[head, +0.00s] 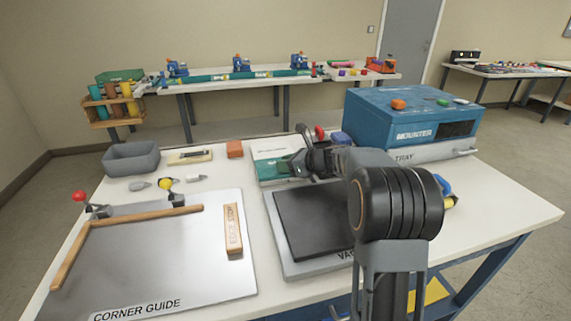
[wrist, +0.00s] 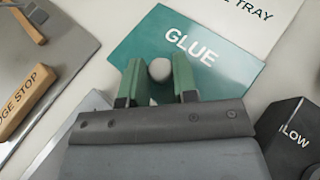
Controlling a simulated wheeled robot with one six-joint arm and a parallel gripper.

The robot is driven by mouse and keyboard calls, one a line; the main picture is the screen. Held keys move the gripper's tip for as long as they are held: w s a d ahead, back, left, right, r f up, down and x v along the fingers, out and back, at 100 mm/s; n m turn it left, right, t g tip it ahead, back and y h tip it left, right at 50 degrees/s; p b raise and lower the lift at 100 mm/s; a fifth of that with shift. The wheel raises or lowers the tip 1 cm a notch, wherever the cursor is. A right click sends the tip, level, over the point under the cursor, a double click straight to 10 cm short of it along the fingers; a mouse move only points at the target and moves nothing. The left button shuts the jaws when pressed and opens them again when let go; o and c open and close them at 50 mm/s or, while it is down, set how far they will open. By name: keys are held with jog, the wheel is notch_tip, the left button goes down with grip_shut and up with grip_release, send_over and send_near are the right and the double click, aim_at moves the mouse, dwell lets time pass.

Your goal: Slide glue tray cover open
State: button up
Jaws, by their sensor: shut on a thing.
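The glue tray (head: 272,147) lies flat on the table left of the blue mounter, with a white part at its far end marked "TRAY" in the wrist view (wrist: 258,18). A green panel lettered "GLUE" (wrist: 205,50), seemingly its cover, covers the nearer part; it also shows in the head view (head: 268,170). A pale round knob (wrist: 160,69) stands at its near edge. My gripper (wrist: 160,82) has its green fingers shut on this knob, one on each side. In the head view my gripper (head: 299,165) is over the tray's right side, and my arm hides part of it.
The vacuum plate with a dark pad (head: 308,218) lies in front of the tray. The corner guide board (head: 150,260) with its edge stop (head: 233,230) is at left. The blue mounter (head: 405,120) stands behind right. A grey bin (head: 131,158) sits at the left back.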

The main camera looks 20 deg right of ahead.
grip_shut()
jog(key=shift+w+r+p, duration=0.2)
jog(key=shift+w+p, duration=0.2)
jog(key=w+p, duration=0.7)
jog(key=w, duration=0.4)
jog(key=shift+p, duration=0.35)
jog(key=shift+w+f, duration=0.15)
jog(key=shift+w, duration=0.1)
